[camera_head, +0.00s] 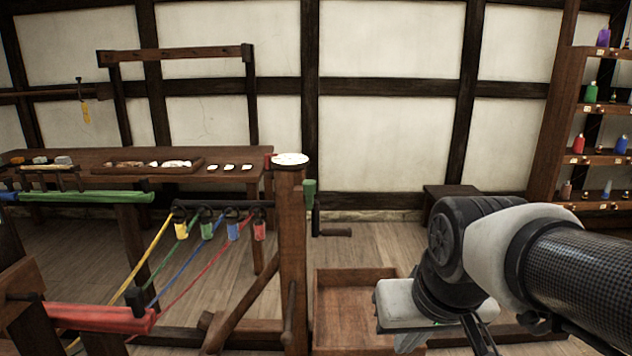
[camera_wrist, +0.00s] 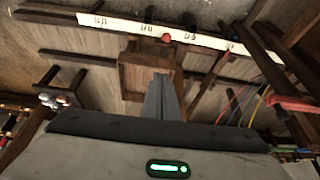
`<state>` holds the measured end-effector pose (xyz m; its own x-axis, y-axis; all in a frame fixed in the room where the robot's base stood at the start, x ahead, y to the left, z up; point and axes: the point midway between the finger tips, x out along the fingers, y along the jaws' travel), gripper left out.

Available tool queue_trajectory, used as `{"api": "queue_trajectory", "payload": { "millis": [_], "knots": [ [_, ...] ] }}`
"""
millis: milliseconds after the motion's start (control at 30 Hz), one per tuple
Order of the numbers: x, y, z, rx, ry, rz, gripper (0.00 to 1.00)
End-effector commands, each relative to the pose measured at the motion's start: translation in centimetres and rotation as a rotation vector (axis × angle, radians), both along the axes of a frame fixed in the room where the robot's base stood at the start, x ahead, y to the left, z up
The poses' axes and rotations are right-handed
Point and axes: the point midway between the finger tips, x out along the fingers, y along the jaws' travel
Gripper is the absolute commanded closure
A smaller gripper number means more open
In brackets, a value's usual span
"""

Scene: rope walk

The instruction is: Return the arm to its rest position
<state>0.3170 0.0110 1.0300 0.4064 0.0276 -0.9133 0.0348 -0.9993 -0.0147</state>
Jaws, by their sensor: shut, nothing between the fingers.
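My arm reaches in from the right side of the head view, bent at a black and pale joint. The pale grey wrist end of my arm shows beside the open wooden box (camera_head: 330,278) at lower right. In the wrist view my gripper (camera_wrist: 161,78) shows as two grey fingers pressed together, with nothing between them. The fingers point toward the wooden box (camera_wrist: 124,75), which stands beyond them.
A wooden post (camera_head: 292,240) with a white round top stands left of the box. Colored ropes with weights hang from a frame farther left. A workbench (camera_head: 90,158) stands at the wall. Shelves of bottles (camera_head: 590,158) stand at right.

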Motion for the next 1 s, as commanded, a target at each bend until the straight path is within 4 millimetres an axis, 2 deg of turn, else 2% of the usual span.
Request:
{"api": "queue_trajectory", "payload": {
  "millis": [100,267,333,633,900,1000],
  "knots": [
    [-2.2,-0.6,1.2,-0.005,-0.039,-0.016,1.00],
    [-4.7,-1.1,2.1,-0.014,-0.076,-0.036,1.00],
    [-4.8,-1.1,4.4,-0.015,-0.074,-0.036,1.00],
    [-4.8,-1.1,11.3,-0.014,-0.072,-0.036,1.00],
    [-4.7,-1.1,20.2,-0.013,-0.072,-0.035,1.00],
    [-4.8,-1.1,21.9,-0.013,-0.072,-0.035,1.00]
  ]
}}
